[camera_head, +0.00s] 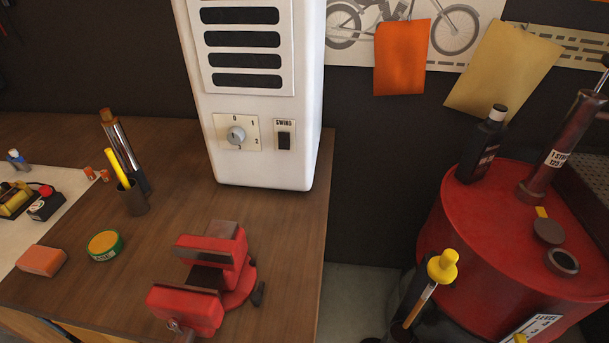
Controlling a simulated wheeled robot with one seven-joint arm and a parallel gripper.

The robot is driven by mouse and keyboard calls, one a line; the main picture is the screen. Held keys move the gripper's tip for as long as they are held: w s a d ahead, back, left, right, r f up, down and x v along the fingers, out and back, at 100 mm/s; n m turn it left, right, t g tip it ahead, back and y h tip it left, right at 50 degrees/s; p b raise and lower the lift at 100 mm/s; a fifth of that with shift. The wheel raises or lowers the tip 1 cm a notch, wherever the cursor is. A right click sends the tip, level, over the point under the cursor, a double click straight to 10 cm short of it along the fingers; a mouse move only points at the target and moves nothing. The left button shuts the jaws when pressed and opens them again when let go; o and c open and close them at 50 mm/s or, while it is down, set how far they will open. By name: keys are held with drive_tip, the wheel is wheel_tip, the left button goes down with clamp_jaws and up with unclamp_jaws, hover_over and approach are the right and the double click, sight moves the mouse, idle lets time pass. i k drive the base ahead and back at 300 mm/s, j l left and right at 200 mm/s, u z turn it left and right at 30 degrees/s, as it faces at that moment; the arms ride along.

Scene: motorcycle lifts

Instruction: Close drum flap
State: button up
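The red drum (450,225) stands at the right side of the head view, partly cut off by the right edge. On its top is a dark round opening with a grey rim (562,262). Just behind the opening is a round dark flap (548,231) with a yellow tab (541,212) at its far side. The flap lies away from the opening, which is uncovered. My gripper is not in view.
A black bottle (479,150) and a brown pump (560,150) stand on the drum behind the flap. A yellow-topped tool (442,266) stands in front of the drum. Left is a wooden bench (180,205) with a red vise (215,270) and white heater (265,100).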

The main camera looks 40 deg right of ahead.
sight(546, 227)
drive_tip(key=z, duration=1.1)
drive_tip(key=k+j+z, duration=0.15)
drive_tip(key=z, duration=0.2)
drive_tip(key=k+j+z, duration=0.15)
drive_tip(key=z, duration=0.2)
drive_tip(key=k+j+z, duration=0.2)
drive_tip(key=z, duration=0.15)
drive_tip(key=k+j+z, duration=0.1)
drive_tip(key=k+j, duration=0.15)
